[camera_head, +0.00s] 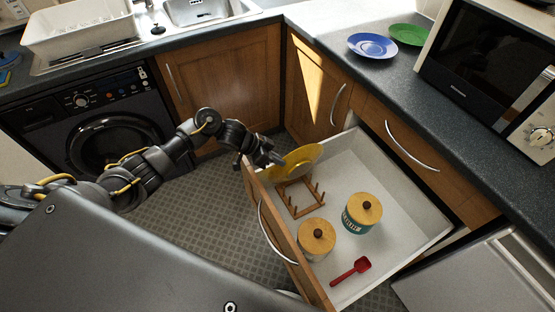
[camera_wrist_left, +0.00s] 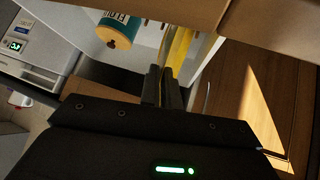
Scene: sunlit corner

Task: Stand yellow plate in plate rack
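The yellow plate (camera_head: 303,157) is tilted over the near-left part of the open drawer in the head view. Its edge also shows in the left wrist view (camera_wrist_left: 180,48). My left gripper (camera_head: 268,160) is at the plate's left edge. In the left wrist view the fingers (camera_wrist_left: 163,86) are close together with the plate's rim between them. The wooden plate rack (camera_head: 303,210), with upright pegs, stands in the drawer just below the plate in the picture. The plate hides the rack's far end, and I cannot tell whether they touch. My right gripper is not in view.
The drawer also holds a teal canister (camera_head: 360,217) with a wooden lid, a second lidded canister (camera_head: 317,240) and a red scoop (camera_head: 351,270). The drawer front (camera_head: 268,225) rises beside the rack. Blue (camera_head: 372,46) and green (camera_head: 408,34) plates lie on the counter.

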